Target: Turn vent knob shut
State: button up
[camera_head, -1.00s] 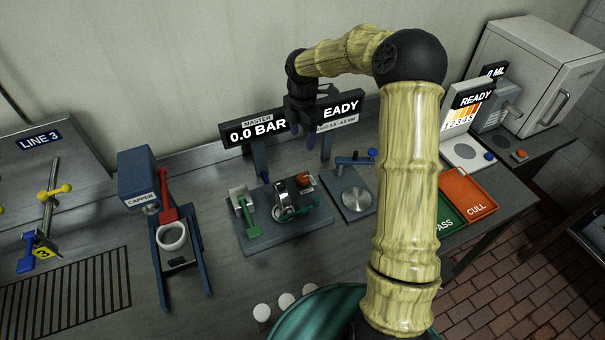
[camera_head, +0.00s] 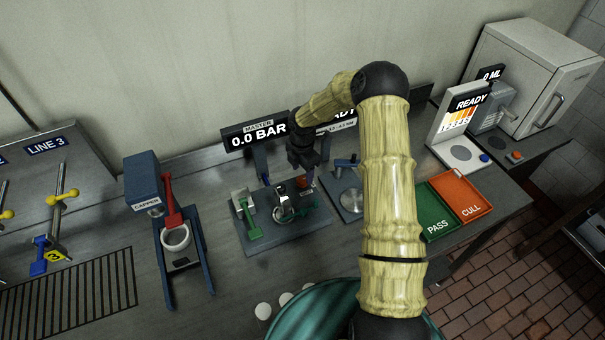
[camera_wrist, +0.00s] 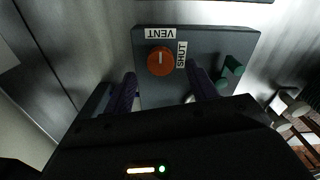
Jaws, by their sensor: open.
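The round orange vent knob (camera_wrist: 160,62) sits on a dark plate (camera_wrist: 220,42) in the wrist view. Its white mark points toward the VENT label (camera_wrist: 160,33); the SHUT label (camera_wrist: 181,54) is on its right side. My gripper (camera_wrist: 163,75) is open, with its purple fingers left and right of the knob in the picture and nothing between them held.
A green lever (camera_head: 250,225) stands at the fixture's left, with a round gauge-like part (camera_head: 283,205) in the middle. The MASTER display (camera_head: 256,133) reads 0.0 BAR behind. A capper (camera_head: 173,225) stands left; PASS and CULL trays (camera_head: 437,232) lie right.

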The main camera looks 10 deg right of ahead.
aim_at(302, 179)
jog(key=shift+f+p, duration=0.35)
jog(key=shift+f, duration=1.45)
jog(key=c, duration=1)
